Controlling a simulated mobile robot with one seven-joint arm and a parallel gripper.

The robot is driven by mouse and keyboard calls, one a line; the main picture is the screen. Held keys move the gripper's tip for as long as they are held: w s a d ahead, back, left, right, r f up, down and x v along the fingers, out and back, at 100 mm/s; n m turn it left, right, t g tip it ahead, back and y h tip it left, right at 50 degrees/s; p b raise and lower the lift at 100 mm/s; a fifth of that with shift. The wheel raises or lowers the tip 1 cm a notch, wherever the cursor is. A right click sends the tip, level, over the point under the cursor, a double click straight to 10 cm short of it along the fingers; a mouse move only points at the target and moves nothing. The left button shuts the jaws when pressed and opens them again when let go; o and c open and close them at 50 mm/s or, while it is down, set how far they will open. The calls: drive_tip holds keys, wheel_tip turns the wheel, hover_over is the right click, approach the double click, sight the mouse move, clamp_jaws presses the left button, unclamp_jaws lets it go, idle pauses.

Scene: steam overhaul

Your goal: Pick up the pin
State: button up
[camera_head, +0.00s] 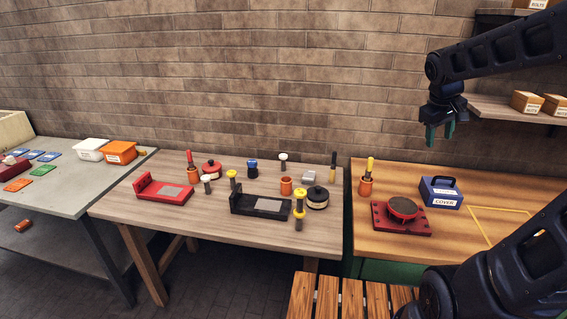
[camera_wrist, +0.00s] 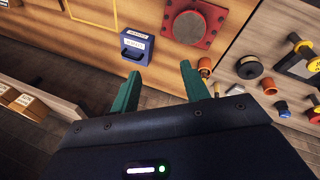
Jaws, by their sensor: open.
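My gripper (camera_head: 439,138) is open and empty, high above the right-hand wooden table near the brick wall. Its two green fingers (camera_wrist: 160,70) point away from the wrist camera with nothing between them. No thing is clearly marked as the pin. Small upright pin-like pieces stand on the middle table: a yellow-topped one (camera_head: 299,211) at the front right, another yellow-topped one (camera_head: 232,181) beside the black tray, a white-topped one (camera_head: 206,184) and a white-topped one (camera_head: 283,161) further back. I cannot tell which is the pin.
The middle table (camera_head: 130,205) also holds a red tray (camera_head: 165,190), a black tray (camera_head: 262,205) and a round black pot (camera_head: 317,198). The right table (camera_head: 455,235) holds a blue box (camera_head: 440,192) marked COVER and a red plate (camera_head: 402,222). A shelf (camera_head: 500,110) stands right of my gripper.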

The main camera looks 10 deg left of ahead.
drive_tip(key=w+a+f+n+h, duration=0.1)
drive_tip(key=w+a+n+h, duration=0.15)
drive_tip(key=w, duration=0.55)
drive_tip(key=w+a+f+n+h, duration=0.1)
drive_tip(key=w+a+n, duration=0.2)
drive_tip(key=w, duration=0.6)
drive_tip(key=w+a+f+n+t+h, duration=0.2)
drive_tip(key=w+a+f+n, duration=0.15)
drive_tip(key=w+a, duration=0.4)
drive_tip(key=n+t, duration=1.1)
drive_tip(key=n, duration=0.6)
hover_over(282, 160)
drive_tip(key=s, duration=0.2)
wheel_tip(282, 160, down, 26)
drive_tip(key=shift+w+a+f+y, duration=0.15)
drive_tip(key=shift+a+f+y, duration=0.1)
drive_tip(key=shift+f, duration=0.55)
drive_tip(key=shift+w+a+f+y, duration=0.1)
drive_tip(key=shift+f+y, duration=0.1)
drive_tip(key=shift+f, duration=0.6)
wheel_tip(282, 160, down, 4)
drive_tip(key=shift+r, duration=0.1)
drive_tip(key=x, duration=0.3)
drive_tip(key=shift+a+r, duration=0.1)
drive_tip(key=shift+r, duration=0.1)
drive_tip(key=c, duration=1)
